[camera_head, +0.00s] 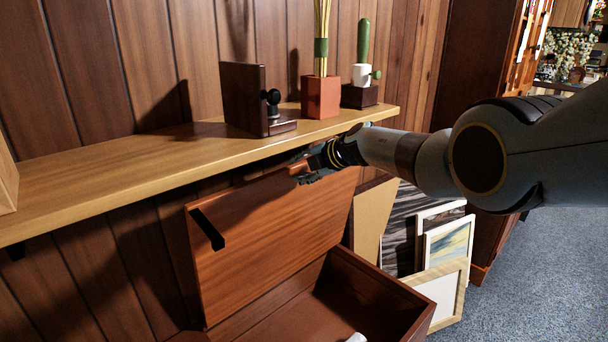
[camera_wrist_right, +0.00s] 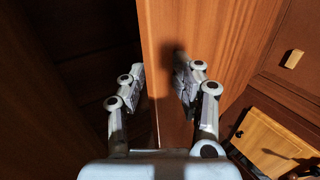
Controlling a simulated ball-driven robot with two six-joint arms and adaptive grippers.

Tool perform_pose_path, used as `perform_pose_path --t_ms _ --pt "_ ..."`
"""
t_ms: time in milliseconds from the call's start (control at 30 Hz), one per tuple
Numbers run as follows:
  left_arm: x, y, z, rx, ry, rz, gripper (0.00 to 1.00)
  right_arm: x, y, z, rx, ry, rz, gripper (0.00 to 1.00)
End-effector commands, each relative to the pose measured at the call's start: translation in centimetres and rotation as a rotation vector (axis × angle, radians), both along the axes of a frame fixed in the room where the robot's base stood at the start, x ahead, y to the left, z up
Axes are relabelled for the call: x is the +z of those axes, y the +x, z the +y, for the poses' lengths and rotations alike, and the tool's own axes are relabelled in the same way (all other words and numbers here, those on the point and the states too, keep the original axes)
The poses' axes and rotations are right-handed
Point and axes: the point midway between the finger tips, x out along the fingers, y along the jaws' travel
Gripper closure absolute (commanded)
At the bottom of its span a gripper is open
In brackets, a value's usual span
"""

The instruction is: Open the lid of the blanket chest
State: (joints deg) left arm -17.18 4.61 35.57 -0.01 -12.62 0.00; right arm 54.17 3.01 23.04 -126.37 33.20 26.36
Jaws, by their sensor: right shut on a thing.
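The blanket chest (camera_head: 380,285) is reddish-brown wood and stands below the shelf. In the right wrist view, the fingers (camera_wrist_right: 161,88) are on either side of the lid's edge (camera_wrist_right: 170,125). A small part of a white thing (camera_head: 356,338) shows inside the chest. My left gripper is not in view.
A wooden shelf (camera_head: 130,165) runs along the wall just above the lid. It carries a dark bookend (camera_head: 243,98), a red-brown pot (camera_head: 320,97) and a cactus (camera_head: 363,42). Framed pictures (camera_head: 447,250) lean right of the chest. Blue carpet (camera_head: 540,275) lies free at right.

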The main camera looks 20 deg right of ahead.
Motion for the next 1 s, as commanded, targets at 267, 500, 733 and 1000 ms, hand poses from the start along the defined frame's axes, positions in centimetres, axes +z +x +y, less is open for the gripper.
perform_pose_path --t_ms 267,500,733,1000 --pt "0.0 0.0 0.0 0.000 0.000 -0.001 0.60 0.4 0.2 -0.2 -0.005 -0.001 -0.007 0.62" --pt "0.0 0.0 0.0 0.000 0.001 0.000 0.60 0.2 0.1 -0.1 -0.001 0.000 -0.004 0.62" --pt "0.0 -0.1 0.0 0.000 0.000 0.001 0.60 0.4 -0.3 -0.3 0.001 0.002 -0.005 0.62" --pt "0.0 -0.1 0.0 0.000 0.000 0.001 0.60 1.5 -2.2 -1.3 -0.002 -0.002 -0.005 0.62"
